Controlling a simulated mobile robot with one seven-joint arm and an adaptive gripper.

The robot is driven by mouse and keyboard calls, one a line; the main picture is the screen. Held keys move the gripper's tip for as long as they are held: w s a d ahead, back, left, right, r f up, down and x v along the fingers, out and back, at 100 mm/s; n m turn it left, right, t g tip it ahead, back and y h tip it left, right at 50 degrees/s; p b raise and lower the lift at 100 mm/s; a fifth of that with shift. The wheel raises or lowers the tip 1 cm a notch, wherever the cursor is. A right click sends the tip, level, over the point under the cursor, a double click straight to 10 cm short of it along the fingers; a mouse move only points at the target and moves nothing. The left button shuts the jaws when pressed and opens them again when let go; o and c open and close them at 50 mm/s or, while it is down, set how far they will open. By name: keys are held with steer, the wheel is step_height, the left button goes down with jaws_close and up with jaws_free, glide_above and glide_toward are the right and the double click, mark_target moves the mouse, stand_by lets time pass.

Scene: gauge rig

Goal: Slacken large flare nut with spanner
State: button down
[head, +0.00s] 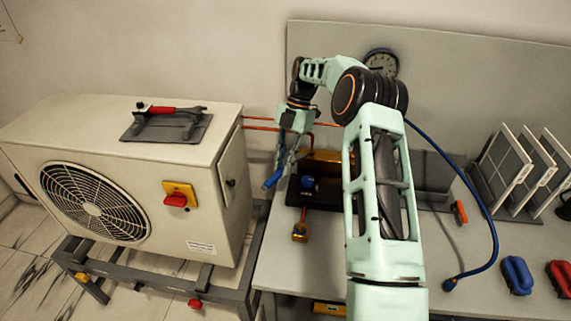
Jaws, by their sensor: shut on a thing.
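My gripper (284,158) is over the left end of the bench, near the copper pipes. It is shut on a blue-handled tool (272,180), whose handle slants down to the left. I cannot tell the tool's head from this view, nor whether it touches a nut. A red-handled spanner (176,110) lies on a dark holder (140,130) on top of the outdoor unit. A brass fitting (318,156) shows between my gripper and my arm. The large flare nut cannot be made out.
The outdoor unit (190,246) stands left of the bench (270,262). A blue knob (308,184) and a lower brass piece (300,231) are beside my arm. A blue hose (470,166) runs at right. Finned panels (508,152) and blue (517,274) and red (560,278) handled items stand right.

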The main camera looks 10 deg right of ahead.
mark_target(296, 158)
steer(key=shift+w+d+f+b, duration=0.15)
steer(key=shift+d+f+b, duration=0.05)
steer(key=shift+f, duration=0.4)
steer(key=shift+w+d+f+b, duration=0.15)
steer(key=shift+w+d+f, duration=0.05)
steer(key=shift+f, duration=0.35)
steer(key=shift+w+d+f+b, duration=0.15)
steer(key=shift+d+f+b, duration=0.05)
steer(key=shift+f, duration=0.4)
steer(key=shift+r, duration=0.1)
steer(key=shift+w+d+p, duration=0.65)
steer(key=shift+w+d, duration=0.1)
steer(key=shift+d, duration=0.1)
steer(key=shift+w+d+p, duration=0.65)
steer(key=shift+d, duration=0.15)
stand_by(1.1)
steer(key=c, duration=2.5)
jaws_free()
jaws_close()
